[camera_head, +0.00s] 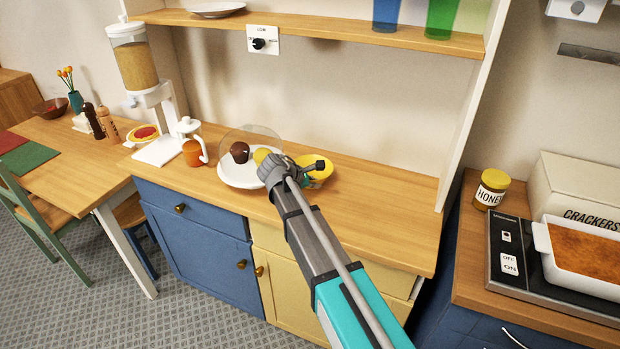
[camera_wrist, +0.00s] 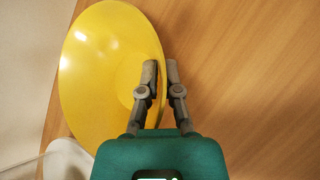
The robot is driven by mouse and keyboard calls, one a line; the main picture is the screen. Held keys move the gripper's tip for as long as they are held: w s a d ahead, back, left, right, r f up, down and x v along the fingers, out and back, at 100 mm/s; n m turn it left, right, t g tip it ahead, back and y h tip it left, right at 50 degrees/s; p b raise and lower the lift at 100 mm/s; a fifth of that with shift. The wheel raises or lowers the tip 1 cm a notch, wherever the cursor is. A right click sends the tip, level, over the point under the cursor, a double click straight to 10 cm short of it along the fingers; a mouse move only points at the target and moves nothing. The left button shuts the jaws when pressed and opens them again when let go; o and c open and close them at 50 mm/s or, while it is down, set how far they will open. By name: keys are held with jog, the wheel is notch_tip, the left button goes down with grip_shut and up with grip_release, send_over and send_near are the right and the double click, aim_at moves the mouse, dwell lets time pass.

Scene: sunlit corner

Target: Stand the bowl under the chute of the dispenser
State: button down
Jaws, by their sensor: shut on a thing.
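The yellow bowl (camera_head: 321,176) is on or just above the wooden counter, right of the white plate, partly hidden by my gripper (camera_head: 308,173). In the wrist view my gripper (camera_wrist: 160,68) is shut on the near rim of the bowl (camera_wrist: 100,65), one finger inside and one outside. I cannot tell whether the bowl touches the counter. The dispenser (camera_head: 134,62) stands at the counter's left end, with a clear hopper of brown grains. Its white chute (camera_head: 133,101) is over a white base (camera_head: 161,150); no bowl stands there.
An orange jug (camera_head: 193,152) with a white top stands right of the dispenser's base. A white plate (camera_head: 232,180) with cakes under a clear dome lies between jug and bowl. The counter (camera_head: 390,215) is clear on the right. A shelf (camera_head: 330,34) hangs above.

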jog(key=shift+r, duration=0.15)
notch_tip(320, 180, up, 3)
jog(key=p, duration=0.3)
jog(key=s+d+p+v, duration=0.1)
jog(key=p+v, duration=0.4)
jog(key=v, duration=0.3)
jog(key=s+f+p+v, duration=0.1)
jog(key=s+p+v, duration=0.1)
jog(key=p+v, duration=0.3)
jog(key=v, duration=0.3)
jog(key=shift+s+d+r, duration=0.2)
jog(key=shift+r, duration=0.05)
jog(key=shift+s, duration=0.15)
